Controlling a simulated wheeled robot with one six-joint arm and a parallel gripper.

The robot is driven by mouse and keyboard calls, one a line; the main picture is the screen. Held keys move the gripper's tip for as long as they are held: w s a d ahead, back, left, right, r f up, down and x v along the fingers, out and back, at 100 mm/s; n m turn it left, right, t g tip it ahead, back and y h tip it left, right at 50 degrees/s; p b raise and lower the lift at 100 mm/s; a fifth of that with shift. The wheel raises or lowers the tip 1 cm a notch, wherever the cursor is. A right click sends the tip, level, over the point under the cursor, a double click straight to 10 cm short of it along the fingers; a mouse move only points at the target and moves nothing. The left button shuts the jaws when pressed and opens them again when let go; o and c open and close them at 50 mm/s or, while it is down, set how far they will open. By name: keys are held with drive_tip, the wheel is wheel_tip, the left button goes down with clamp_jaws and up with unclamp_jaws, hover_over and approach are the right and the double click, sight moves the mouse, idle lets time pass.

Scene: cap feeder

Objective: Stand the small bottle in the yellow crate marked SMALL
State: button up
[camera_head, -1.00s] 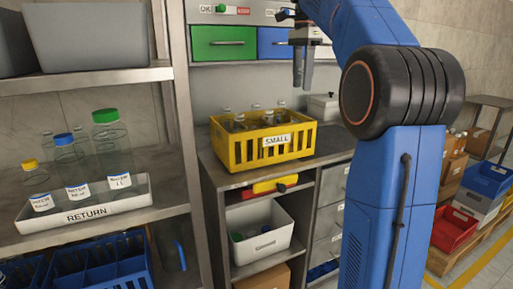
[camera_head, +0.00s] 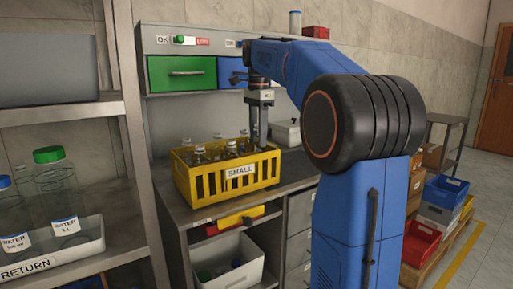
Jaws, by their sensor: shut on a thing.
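The yellow crate (camera_head: 228,192) with the white SMALL label stands on the counter left of my arm. Several small bottles with pale caps (camera_head: 199,150) stand inside it. My gripper (camera_head: 262,143) points straight down at the crate's back right, its fingertips reaching to about the rim. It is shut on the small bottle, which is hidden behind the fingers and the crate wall. I cannot tell whether that bottle touches the crate floor.
A grey shelf at left holds a RETURN tray (camera_head: 48,262) with larger bottles. A white bin (camera_head: 232,265) sits under the counter. Green drawer (camera_head: 188,72) and blue drawer are behind. A pale lidded box (camera_head: 287,133) stands right of the crate.

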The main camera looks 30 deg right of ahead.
drive_tip(key=shift+f, duration=1.95)
drive_tip(key=o, duration=1)
wheel_tip(320, 180, up, 12)
drive_tip(key=shift+r, duration=0.15)
